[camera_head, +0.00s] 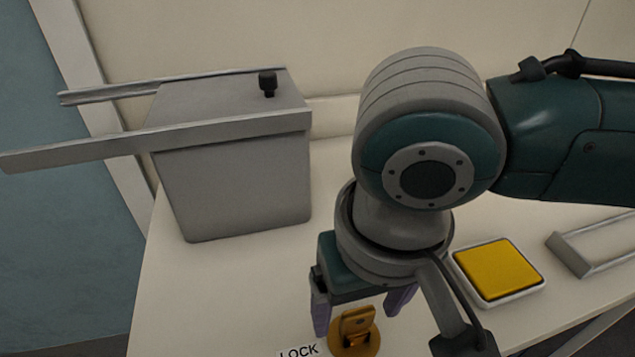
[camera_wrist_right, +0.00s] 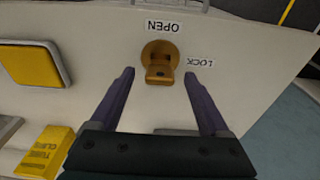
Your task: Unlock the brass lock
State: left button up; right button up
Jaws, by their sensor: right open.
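The brass lock (camera_head: 355,332) is a round brass disc with a raised tab, on the white table near the bottom of the head view. In the right wrist view the lock (camera_wrist_right: 160,60) lies ahead of and between the fingertips, with its tab pointing toward my gripper. A LOCK label (camera_head: 298,351) sits beside it, and an OPEN label (camera_wrist_right: 162,26) shows on its far side in the wrist view. My right gripper (camera_head: 362,310) is open above the lock, its purple fingers on either side; contact cannot be told. My left gripper is not in view.
A grey box (camera_head: 235,185) with two rails and a black knob (camera_head: 267,83) stands at the back left. A yellow pad in a white frame (camera_head: 497,270) lies right of the gripper. A yellow block with lettering (camera_wrist_right: 45,150) shows in the wrist view. The table's left front is clear.

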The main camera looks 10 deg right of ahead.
jog(key=shift+f, duration=0.45)
jog(key=shift+c, duration=0.3)
grip_shut()
